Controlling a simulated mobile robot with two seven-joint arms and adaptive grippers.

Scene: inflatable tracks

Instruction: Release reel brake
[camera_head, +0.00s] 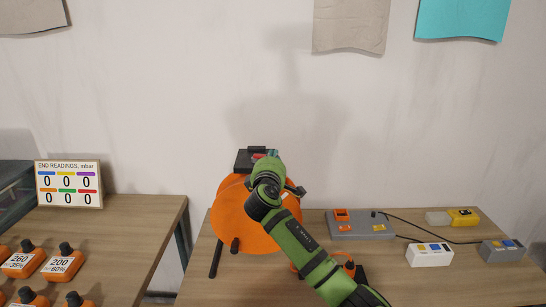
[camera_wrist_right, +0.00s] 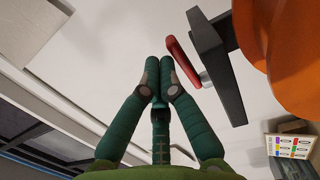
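The orange reel (camera_head: 238,222) stands on the right-hand table, with a dark bracket (camera_head: 243,162) at its top. In the right wrist view the reel (camera_wrist_right: 290,55) fills the upper right and the dark bracket (camera_wrist_right: 222,75) stands beside it. A red brake lever (camera_wrist_right: 182,60) sticks out from the bracket. My right gripper (camera_wrist_right: 159,62) has its green fingers together with nothing visible between them, just left of the lever; whether they touch it I cannot tell. In the head view my right gripper (camera_head: 268,155) is at the reel's top and partly hides the lever. My left gripper is not in view.
A grey panel (camera_head: 352,230) with orange and yellow parts, a white box (camera_head: 430,258) and a grey box (camera_head: 500,251) lie to the right with a black cable. The left table (camera_head: 135,220) holds a readings sign (camera_head: 68,184) and several orange weights. A gap separates the tables.

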